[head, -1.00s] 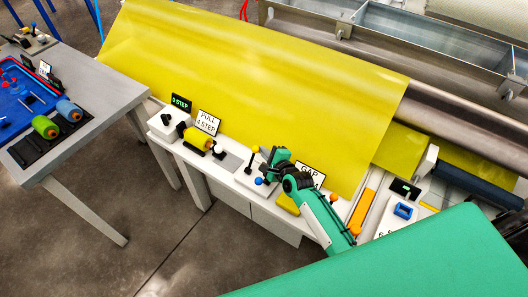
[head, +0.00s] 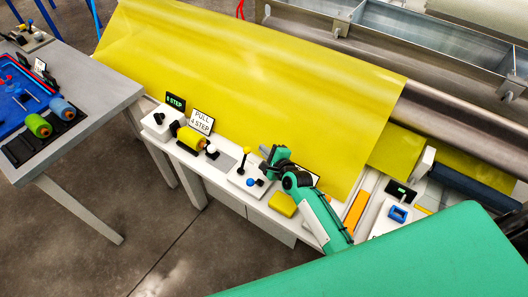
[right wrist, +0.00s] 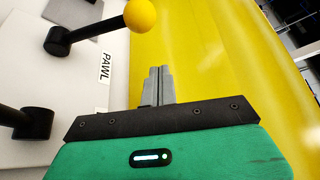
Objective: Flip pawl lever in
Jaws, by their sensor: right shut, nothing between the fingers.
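The pawl lever is a black rod with a yellow ball knob (head: 246,150), standing on a white block on the bench. In the right wrist view its yellow ball (right wrist: 139,14) is at the top, with the black rod running left to a dark pivot. A "PAWL" label (right wrist: 105,68) is beside it. My right gripper (head: 266,169) is just right of the lever in the head view. Its grey fingers (right wrist: 157,85) are shut and empty, apart from the ball and lower in the wrist picture. My left gripper is not in view.
A blue-knobbed lever (head: 251,182) sits close below the pawl lever. A yellow roller (head: 191,140) and a "PULL 4 STEP" sign (head: 202,121) stand left. A large yellow sheet (head: 250,80) slopes behind. A yellow block (head: 282,204) lies near my right forearm.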

